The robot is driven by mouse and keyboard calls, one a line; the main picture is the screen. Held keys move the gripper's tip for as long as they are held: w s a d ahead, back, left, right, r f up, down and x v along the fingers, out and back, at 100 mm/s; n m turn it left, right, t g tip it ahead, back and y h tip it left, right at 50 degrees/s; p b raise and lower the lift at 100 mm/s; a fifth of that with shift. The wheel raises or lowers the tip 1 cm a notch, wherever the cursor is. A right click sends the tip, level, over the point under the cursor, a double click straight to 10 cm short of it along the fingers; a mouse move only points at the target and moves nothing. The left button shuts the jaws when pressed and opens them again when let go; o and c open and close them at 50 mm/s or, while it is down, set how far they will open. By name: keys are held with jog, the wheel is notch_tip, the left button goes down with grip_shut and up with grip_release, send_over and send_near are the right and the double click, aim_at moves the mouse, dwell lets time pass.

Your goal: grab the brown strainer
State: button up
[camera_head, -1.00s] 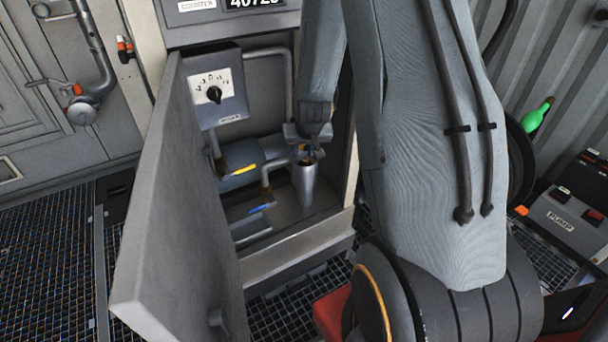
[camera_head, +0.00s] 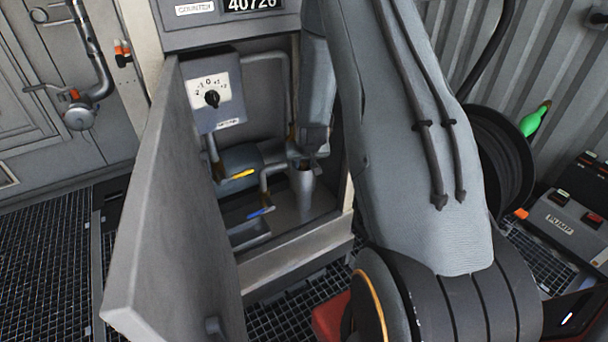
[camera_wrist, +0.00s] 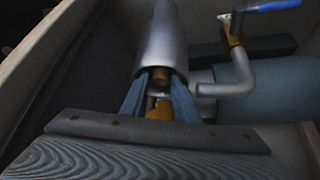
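A grey metal cylinder (camera_head: 304,188) stands upright in the open cabinet. In the wrist view, the cylinder (camera_wrist: 163,38) has its open mouth towards me, and the brown strainer (camera_wrist: 160,78) shows in that mouth. My gripper (camera_wrist: 161,92) has its two blue-grey fingers apart, one on each side of the brown part, with the tips at or inside the mouth. I cannot tell whether the fingers press on the strainer. In the head view, my gripper (camera_head: 307,158) is at the top of the cylinder, largely hidden behind my arm, and the strainer cannot be made out.
The open cabinet door (camera_head: 172,200) stands to the left. A pipe with a blue handle (camera_head: 261,211) and a yellow handle (camera_head: 238,174) are close beside the cylinder. A dial box (camera_head: 212,92) hangs above. The cabinet walls leave little room.

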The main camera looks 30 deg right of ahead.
jog(key=shift+c, duration=0.3)
grip_shut()
jog(key=shift+r, duration=0.2)
